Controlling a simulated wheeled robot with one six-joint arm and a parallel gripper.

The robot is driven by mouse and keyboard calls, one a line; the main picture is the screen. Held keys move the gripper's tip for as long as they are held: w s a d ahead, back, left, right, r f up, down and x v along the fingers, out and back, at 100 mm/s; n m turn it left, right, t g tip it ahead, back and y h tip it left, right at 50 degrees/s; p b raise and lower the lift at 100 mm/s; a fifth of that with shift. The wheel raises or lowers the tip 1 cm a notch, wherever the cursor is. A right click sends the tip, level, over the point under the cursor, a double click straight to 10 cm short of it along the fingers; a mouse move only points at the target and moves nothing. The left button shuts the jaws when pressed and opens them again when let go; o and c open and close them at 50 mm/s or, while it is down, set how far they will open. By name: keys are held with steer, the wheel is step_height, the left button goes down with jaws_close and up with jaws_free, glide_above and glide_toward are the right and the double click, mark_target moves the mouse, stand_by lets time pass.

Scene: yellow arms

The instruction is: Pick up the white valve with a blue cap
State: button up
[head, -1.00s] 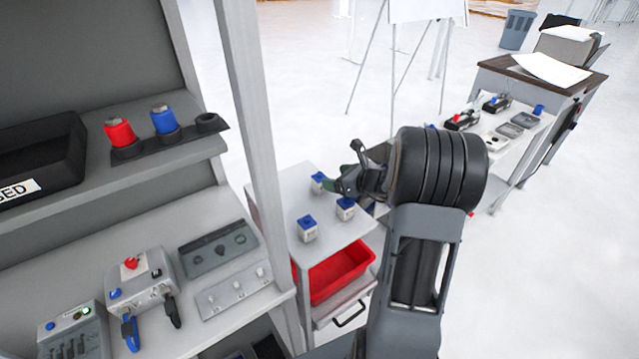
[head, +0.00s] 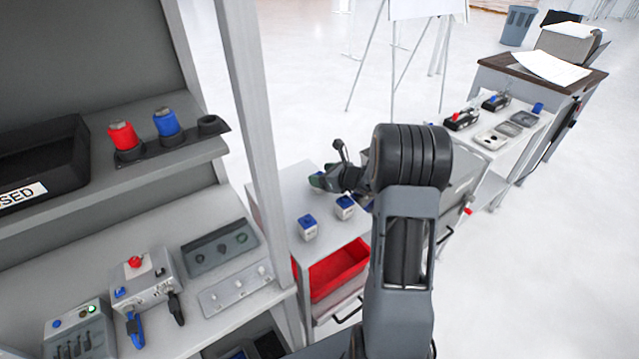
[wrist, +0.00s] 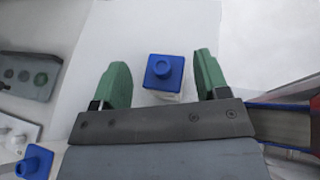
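A white valve with a blue cap (wrist: 163,72) sits upright on the light grey cart top, between my gripper's two green fingers in the wrist view. Gaps show on both sides of it, so neither finger touches it. My gripper (wrist: 162,84) is open; in the head view it (head: 326,165) is over the far part of the cart, where it mostly hides this valve. Two more white valves with blue caps stand nearer, one at the left (head: 307,228) and one at the right (head: 344,208). Another blue-capped valve (wrist: 36,162) shows at the wrist view's lower left.
The cart (head: 285,200) has a red bin (head: 338,270) below its top. A grey post (head: 250,110) and a shelf unit with devices (head: 148,282) stand close at left. A second cart with devices (head: 500,135) stands at the right back.

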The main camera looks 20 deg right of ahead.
steer(key=c, duration=0.9)
steer(key=shift+r, duration=0.15)
